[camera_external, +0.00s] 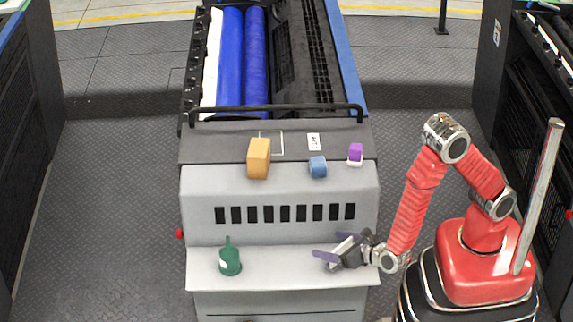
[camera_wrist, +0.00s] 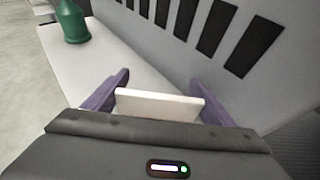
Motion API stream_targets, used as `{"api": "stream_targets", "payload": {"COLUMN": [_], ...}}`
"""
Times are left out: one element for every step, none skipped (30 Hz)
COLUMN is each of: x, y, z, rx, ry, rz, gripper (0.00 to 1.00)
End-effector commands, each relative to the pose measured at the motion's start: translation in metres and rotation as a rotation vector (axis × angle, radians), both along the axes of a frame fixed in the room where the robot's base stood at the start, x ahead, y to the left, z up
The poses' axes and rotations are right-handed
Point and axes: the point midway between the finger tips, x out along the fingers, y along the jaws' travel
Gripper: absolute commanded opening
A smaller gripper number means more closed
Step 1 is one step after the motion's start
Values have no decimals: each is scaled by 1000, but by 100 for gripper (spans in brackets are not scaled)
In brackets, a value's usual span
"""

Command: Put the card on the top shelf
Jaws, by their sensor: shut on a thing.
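My gripper (camera_external: 335,248) is at the right end of the lower shelf (camera_external: 285,270) of the grey ink unit. Its purple fingers are shut on a white card (camera_wrist: 158,105), which spans between them in the wrist view. I cannot tell whether the card touches the shelf. The card is partly hidden by the gripper in the external view. The top shelf (camera_external: 215,150) is the dark ledge above the slotted front panel.
A black rail (camera_external: 275,108) runs behind the top shelf, with blue rollers (camera_external: 232,60) beyond. The top shelf's left end is clear.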

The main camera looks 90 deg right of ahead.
Motion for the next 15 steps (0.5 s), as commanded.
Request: {"api": "stream_targets", "payload": {"x": [0, 0, 0, 0, 0, 0, 0, 0, 0, 0, 0, 0, 0, 0, 0], "y": [0, 0, 0, 0, 0, 0, 0, 0, 0, 0, 0, 0, 0, 0, 0], "z": [-5, -8, -9, -11, -11, -12, -12, -12, -12, -12, -11, -11, -11, -12, -13], "rx": [-2, -2, 0, 0, 0, 0, 1, 1, 1, 1, 1, 1, 1, 1, 0], "ry": [3, 3, 2, 2, 0, 0, -1, -1, -1, -1, -1, -1, -1, -1, 0], "rz": [0, 0, -1, -1, 0, 0, 0, 0, 0, 0, 0, 0, 0, 0, 0], "gripper": [55, 55, 55, 55, 55, 55, 55, 55, 55, 55, 55, 55, 55, 55, 55]}}
